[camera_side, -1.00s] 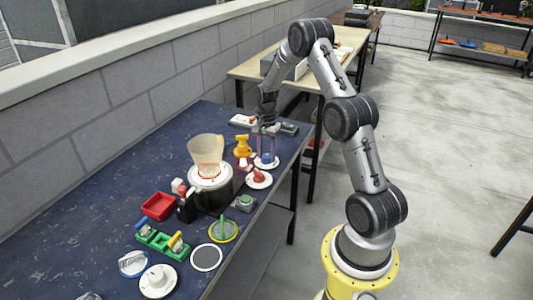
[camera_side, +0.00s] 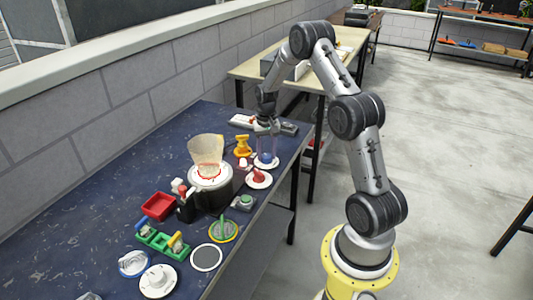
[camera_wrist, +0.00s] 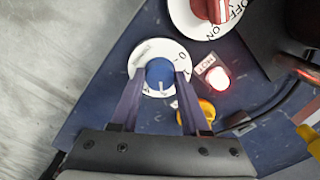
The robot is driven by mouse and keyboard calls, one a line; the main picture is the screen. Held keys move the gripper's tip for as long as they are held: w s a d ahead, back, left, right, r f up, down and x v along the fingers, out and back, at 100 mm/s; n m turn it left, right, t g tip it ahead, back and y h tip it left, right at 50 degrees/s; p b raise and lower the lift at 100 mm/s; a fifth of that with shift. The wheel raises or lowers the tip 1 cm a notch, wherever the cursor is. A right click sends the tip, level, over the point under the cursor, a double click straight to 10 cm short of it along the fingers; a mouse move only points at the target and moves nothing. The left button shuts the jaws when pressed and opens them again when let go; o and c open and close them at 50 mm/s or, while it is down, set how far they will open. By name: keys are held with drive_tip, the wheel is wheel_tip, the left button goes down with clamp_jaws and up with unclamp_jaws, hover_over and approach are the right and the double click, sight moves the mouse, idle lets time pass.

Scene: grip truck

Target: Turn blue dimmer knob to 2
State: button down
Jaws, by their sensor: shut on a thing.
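The blue dimmer knob (camera_wrist: 160,73) sits on a round white dial plate (camera_wrist: 143,52) with dark markings in the wrist view. A "0" shows near the dial's right side; the other markings are too small or covered to read. A pale pointer line on the knob points toward my gripper. My gripper (camera_wrist: 160,75) is shut on the blue knob, one finger on each side. In the side view the knob (camera_side: 266,158) and its dial (camera_side: 267,164) are near the table's right edge, with my gripper (camera_side: 267,150) coming down on them from above.
A red knob on a white ON/OFF dial (camera_wrist: 187,22) is close by, with a lit red button (camera_wrist: 218,78) and a yellow object (camera_wrist: 197,108) beside it. A blender-like appliance (camera_side: 209,185) stands further along the blue table (camera_side: 85,190).

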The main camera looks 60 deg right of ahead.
sight(267, 156)
drive_tip(key=n, duration=0.4)
drive_tip(key=shift+n, duration=1.8)
drive_tip(key=shift+r+n, duration=0.1)
drive_tip(key=shift+n, duration=0.2)
drive_tip(key=shift+c, duration=1.9)
unclamp_jaws()
wheel_tip(267, 156, up, 14)
